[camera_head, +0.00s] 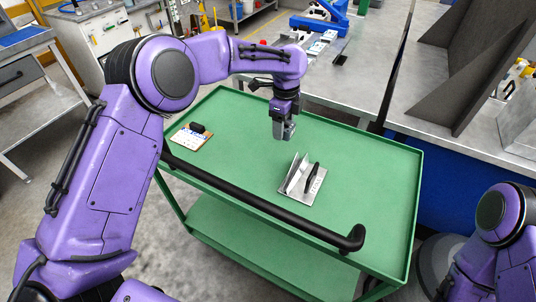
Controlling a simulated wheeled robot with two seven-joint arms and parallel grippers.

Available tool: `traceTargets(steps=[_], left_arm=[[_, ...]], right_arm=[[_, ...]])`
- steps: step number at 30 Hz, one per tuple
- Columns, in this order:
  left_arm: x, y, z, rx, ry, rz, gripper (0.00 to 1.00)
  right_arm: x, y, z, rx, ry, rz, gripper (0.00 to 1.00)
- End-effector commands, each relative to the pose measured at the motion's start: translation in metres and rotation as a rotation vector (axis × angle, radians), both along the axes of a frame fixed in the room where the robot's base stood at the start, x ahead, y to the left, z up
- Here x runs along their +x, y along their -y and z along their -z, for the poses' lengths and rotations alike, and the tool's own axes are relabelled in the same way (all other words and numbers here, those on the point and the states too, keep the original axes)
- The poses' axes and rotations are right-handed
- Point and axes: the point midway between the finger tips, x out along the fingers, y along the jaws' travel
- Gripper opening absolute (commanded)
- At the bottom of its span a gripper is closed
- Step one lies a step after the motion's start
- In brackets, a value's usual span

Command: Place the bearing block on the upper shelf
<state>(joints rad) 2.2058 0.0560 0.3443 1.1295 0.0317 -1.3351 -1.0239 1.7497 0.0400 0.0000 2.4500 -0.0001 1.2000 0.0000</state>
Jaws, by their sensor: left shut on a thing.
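My left gripper (284,131) points down over the far middle of the green cart's upper shelf (365,165). It is shut on a small grey metal piece, which looks like the bearing block (288,132). The piece is small and partly covered by the fingers, so its shape is unclear. It appears to hang above the shelf; the exact gap cannot be told. My right arm shows at the lower right, but its gripper is out of view.
A grey metal bracket with upright plates and a black handle (299,180) lies on the shelf's near middle. A clipboard (190,137) with a dark item lies at the left. The shelf's right part is clear. A black push handle (260,212) runs along the near edge. A metal workbench (350,85) stands behind.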

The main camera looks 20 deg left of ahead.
Motion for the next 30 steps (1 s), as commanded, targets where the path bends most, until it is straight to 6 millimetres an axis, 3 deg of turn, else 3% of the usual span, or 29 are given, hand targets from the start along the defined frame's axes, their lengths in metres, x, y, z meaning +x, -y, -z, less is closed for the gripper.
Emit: traceTargets(steps=[8, 12, 20, 25, 30], left_arm=[[-0.037, -0.070, 0.029, -0.003, -0.003, -0.007, 0.10], [-0.046, -0.090, 0.061, -0.002, -0.003, -0.006, 0.10], [-0.057, -0.111, 0.090, -0.001, -0.002, -0.006, 0.10], [-0.057, -0.110, 0.116, 0.000, -0.001, -0.004, 0.10], [-0.056, -0.110, 0.120, 0.000, 0.003, -0.004, 0.10]], right_arm=[[0.000, 0.000, -0.023, 0.000, 0.000, 0.000, 0.43], [0.000, 0.000, -0.029, 0.000, 0.000, 0.000, 0.43], [0.000, 0.000, -0.038, 0.000, 0.000, 0.000, 0.43], [0.000, 0.000, -0.051, 0.000, 0.000, 0.000, 0.43], [0.000, 0.000, -0.049, 0.000, 0.000, 0.000, 0.43]])
